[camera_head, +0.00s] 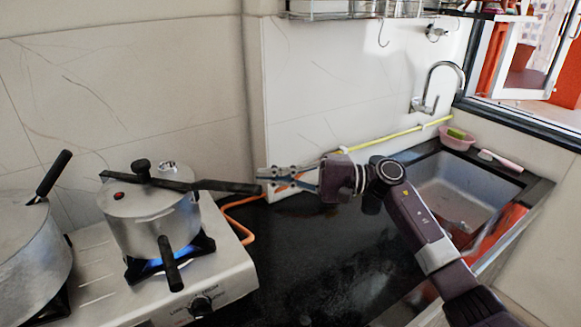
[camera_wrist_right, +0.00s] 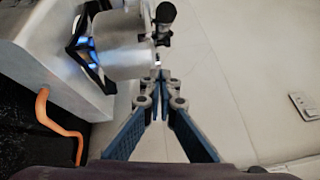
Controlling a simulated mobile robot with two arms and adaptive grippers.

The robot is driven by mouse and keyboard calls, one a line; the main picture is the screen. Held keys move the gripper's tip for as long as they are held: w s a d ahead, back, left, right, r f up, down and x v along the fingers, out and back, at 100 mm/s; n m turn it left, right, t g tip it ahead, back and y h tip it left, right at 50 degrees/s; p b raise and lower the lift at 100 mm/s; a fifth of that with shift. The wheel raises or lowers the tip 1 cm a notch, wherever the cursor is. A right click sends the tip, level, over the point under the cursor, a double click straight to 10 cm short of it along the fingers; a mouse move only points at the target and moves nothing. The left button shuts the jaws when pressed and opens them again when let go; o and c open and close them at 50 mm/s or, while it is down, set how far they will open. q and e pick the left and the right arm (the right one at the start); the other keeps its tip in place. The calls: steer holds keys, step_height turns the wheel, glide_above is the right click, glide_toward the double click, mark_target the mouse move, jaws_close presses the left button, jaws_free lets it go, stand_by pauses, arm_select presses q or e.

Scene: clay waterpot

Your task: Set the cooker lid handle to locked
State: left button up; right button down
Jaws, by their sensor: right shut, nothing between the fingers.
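The silver pressure cooker (camera_head: 152,225) sits on the stove burner over a blue flame. Its black lid handle (camera_head: 225,186) runs across the lid and sticks out to the right. A separate black body handle (camera_head: 170,265) points toward the front, so the two are not lined up. My right gripper (camera_head: 262,180) is shut and empty, its fingertips at the outer end of the lid handle; whether they touch is unclear. In the right wrist view the shut fingertips (camera_wrist_right: 159,76) point at the cooker (camera_wrist_right: 120,45). My left gripper is not in view.
A second metal pot (camera_head: 30,250) stands on the stove at left. An orange hose (camera_head: 238,209) runs behind the white stove (camera_head: 225,270). The dark counter (camera_head: 320,250) is clear up to the sink (camera_head: 455,190). The tiled wall is close behind.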

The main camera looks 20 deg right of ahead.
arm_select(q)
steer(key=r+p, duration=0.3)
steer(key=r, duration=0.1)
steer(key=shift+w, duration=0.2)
arm_select(e)
steer(key=a, duration=0.1)
steer(key=s+a, duration=0.1)
steer(key=a, duration=0.1)
steer(key=s+a, duration=0.1)
steer(key=shift+s+a+r, duration=0.2)
steer(key=shift+r, duration=0.2)
steer(key=shift+a, duration=0.1)
